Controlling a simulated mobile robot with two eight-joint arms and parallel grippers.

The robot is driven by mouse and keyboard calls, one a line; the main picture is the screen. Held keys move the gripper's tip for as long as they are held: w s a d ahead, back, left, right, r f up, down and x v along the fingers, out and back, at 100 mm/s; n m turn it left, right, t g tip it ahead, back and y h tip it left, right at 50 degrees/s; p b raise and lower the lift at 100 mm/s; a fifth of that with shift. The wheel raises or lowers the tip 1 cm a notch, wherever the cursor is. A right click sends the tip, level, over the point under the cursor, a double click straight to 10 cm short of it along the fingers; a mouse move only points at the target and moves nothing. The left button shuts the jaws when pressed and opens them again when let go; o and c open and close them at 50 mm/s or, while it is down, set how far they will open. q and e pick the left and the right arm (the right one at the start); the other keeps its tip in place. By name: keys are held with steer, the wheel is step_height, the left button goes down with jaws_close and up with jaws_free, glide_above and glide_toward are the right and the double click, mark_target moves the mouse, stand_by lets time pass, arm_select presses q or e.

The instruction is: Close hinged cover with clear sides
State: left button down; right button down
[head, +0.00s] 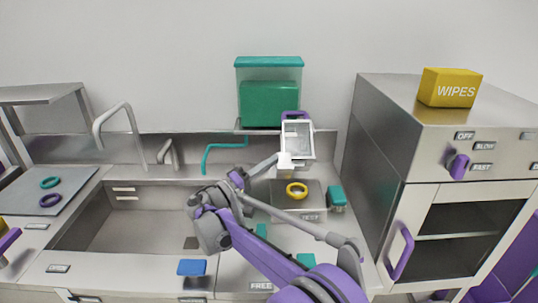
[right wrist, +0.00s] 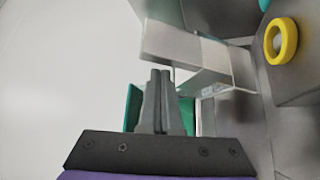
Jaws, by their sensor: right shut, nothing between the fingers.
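The hinged cover (head: 311,143) has a pale frame and clear sides. In the head view it stands raised behind the yellow ring (head: 297,190) on the grey box labelled TEST (head: 312,215). My right gripper (head: 274,161) is shut and empty, at the left of the cover's lower end. In the right wrist view the shut fingers (right wrist: 161,75) point toward the cover (right wrist: 190,44), which shows in front of them; I cannot tell whether they touch it. The yellow ring (right wrist: 281,41) is at the upper right there. My left gripper is not in view.
A teal-lidded container (head: 268,63) stands behind the cover. A steel cabinet (head: 376,140) with a yellow WIPES box (head: 449,88) on top is at the right. A sink basin (head: 130,211) is at the left. A small teal block (head: 337,197) sits right of the grey box.

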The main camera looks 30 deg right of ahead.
steer(key=s+a+f+b, duration=0.2)
steer(key=s+f+b, duration=0.1)
steer(key=f, duration=0.6)
steer(key=shift+s+a+f+b, duration=0.2)
steer(key=shift+s+b, duration=0.15)
steer(key=shift+b, duration=0.25)
